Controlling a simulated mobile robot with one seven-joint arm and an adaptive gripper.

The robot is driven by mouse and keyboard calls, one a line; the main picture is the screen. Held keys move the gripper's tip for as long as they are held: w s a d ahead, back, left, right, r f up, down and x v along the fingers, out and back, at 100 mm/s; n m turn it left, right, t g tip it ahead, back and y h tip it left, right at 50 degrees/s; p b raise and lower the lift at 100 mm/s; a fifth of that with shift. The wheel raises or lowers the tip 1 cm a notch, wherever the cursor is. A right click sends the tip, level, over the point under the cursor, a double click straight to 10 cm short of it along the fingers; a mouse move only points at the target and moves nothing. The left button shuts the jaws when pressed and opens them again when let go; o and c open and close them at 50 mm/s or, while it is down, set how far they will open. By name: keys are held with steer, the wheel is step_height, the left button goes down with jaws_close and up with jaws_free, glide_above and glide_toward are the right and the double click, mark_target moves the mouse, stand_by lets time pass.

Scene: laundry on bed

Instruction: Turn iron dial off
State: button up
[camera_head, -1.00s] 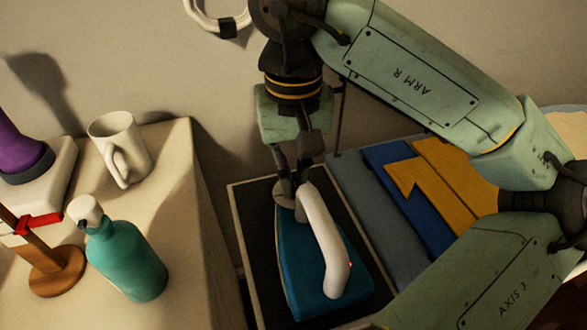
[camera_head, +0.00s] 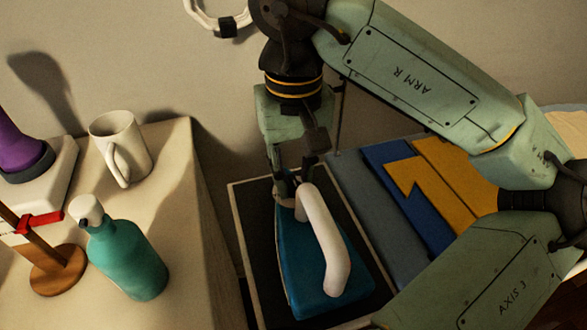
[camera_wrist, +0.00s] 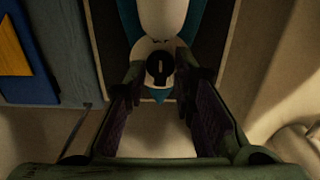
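The blue and white iron (camera_head: 312,262) lies on a dark, pale-edged board, its white handle (camera_head: 325,240) on top. My gripper (camera_head: 292,182) is low over the iron's far end, pointing down. In the wrist view the round black dial (camera_wrist: 160,68) with a pale mark sits on the iron's white part, between the fingertips of my gripper (camera_wrist: 160,76). The fingers stand apart on either side of the dial, with small gaps visible. In the head view my fingers and the handle hide the dial. No red light shows on the handle.
Folded blue and yellow cloth (camera_head: 425,190) lies right of the board. On the left, a pale table (camera_head: 190,215) holds a white mug (camera_head: 121,148), a teal bottle (camera_head: 128,262) and a wooden stand (camera_head: 55,270). A wall is close behind.

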mark_target(294, 180)
steer(key=shift+o, duration=0.4)
step_height(294, 180, up, 12)
stand_by(0.4)
